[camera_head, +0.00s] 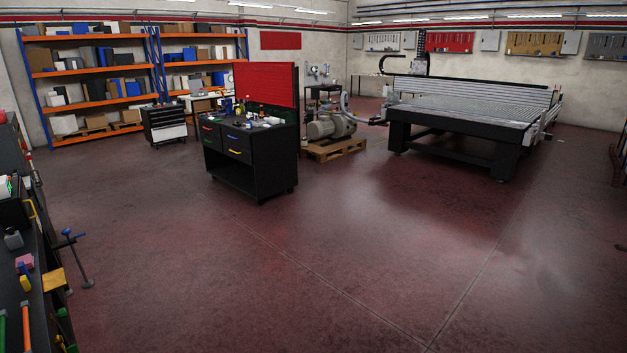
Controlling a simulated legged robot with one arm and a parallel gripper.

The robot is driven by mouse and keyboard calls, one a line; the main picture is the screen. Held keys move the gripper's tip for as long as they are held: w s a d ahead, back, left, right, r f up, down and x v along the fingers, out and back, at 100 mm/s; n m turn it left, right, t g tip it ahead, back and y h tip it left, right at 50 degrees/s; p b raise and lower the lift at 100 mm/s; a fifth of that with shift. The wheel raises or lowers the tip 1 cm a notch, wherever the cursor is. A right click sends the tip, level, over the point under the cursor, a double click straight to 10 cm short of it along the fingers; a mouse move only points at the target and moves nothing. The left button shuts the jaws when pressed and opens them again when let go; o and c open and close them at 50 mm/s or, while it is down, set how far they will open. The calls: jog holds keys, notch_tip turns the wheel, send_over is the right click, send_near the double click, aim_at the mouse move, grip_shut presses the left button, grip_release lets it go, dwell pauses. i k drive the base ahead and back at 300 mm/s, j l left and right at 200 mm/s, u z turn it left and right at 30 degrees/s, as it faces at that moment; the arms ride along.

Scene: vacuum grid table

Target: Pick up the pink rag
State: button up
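A small pink item (25,262), which looks like a folded rag, lies on the dark workbench (40,300) at the left edge of the view. It is small, and I cannot make out its cloth texture. A yellow and blue item (25,282) lies just in front of it. My gripper is not in view.
A black tool cart (255,160) with a red pegboard stands mid-room. A pump (332,126) on a pallet and a large grid table (460,108) stand behind it to the right. A clamp (78,258) juts from the workbench. The reddish floor in front is clear.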

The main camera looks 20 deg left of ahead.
aim_at(29, 259)
jog(key=i+j+u, duration=0.2)
jog(key=i+u, duration=0.65)
jog(key=i, duration=0.2)
jog(key=i+l+u, duration=0.1)
jog(key=i+u, duration=0.3)
jog(key=i+l+u, duration=0.4)
jog(key=i, duration=0.2)
jog(key=i+j+u, duration=0.4)
jog(key=i+u, duration=0.4)
jog(key=i, duration=0.15)
jog(key=i+u, duration=0.4)
jog(key=i+l+u, duration=0.15)
jog(key=i+u, duration=0.2)
jog(key=i, duration=1.05)
jog(key=j+u, duration=0.05)
jog(key=j, duration=0.05)
